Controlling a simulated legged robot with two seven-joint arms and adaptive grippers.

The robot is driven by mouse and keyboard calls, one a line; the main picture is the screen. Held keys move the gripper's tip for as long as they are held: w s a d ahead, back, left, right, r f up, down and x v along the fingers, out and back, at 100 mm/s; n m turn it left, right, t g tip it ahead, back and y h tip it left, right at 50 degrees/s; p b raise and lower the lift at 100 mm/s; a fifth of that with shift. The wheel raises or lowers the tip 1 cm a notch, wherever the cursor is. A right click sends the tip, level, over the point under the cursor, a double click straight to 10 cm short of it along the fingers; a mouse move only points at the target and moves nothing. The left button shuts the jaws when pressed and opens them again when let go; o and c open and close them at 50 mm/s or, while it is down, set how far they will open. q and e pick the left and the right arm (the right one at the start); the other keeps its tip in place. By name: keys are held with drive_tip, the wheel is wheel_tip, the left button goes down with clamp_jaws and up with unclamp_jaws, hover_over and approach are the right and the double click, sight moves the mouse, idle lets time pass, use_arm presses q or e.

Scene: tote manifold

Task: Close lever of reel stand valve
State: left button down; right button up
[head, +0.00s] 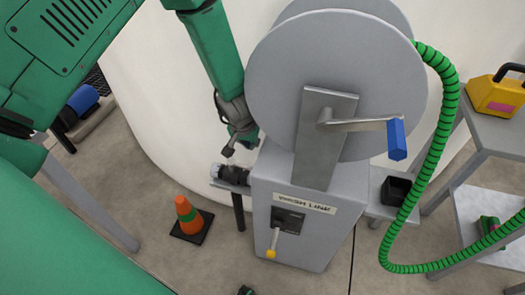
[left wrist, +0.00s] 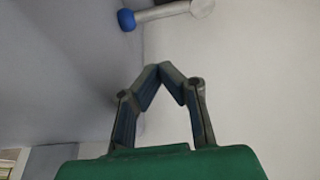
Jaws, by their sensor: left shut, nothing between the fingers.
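The reel stand (head: 318,222) is a grey box carrying a large grey reel. A lever with a yellow knob (head: 271,252) hangs down from a dark plate on its labelled front. My left gripper (head: 229,150) is beside the reel, at the upper left of the stand. Its fingertips meet in the left wrist view (left wrist: 160,72), with nothing between them and apart from the blue knob.
A crank with a blue handle (head: 397,139) juts from the reel. A dark fitting (head: 232,174) sits on a ledge left of the stand. An orange cone (head: 187,216) stands on the floor. A green hose (head: 440,150) curves down at right, near a shelf with a yellow case (head: 497,95).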

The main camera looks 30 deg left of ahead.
sight(245, 167)
use_arm(q)
drive_tip(key=b+x, duration=0.1)
drive_tip(key=x, duration=0.2)
drive_tip(key=s+b+x, duration=0.1)
drive_tip(key=b+x, duration=0.1)
drive_tip(key=x, duration=0.1)
drive_tip(key=b+x, duration=0.2)
drive_tip(key=x, duration=0.1)
drive_tip(key=shift+s+f, duration=0.1)
drive_tip(key=shift+f, duration=0.25)
drive_tip(key=shift+s+d+r, duration=0.2)
drive_tip(key=shift+s+d, duration=0.05)
drive_tip(key=shift+s, duration=0.2)
drive_tip(key=shift+d+r, duration=0.15)
drive_tip(key=shift+s, duration=0.15)
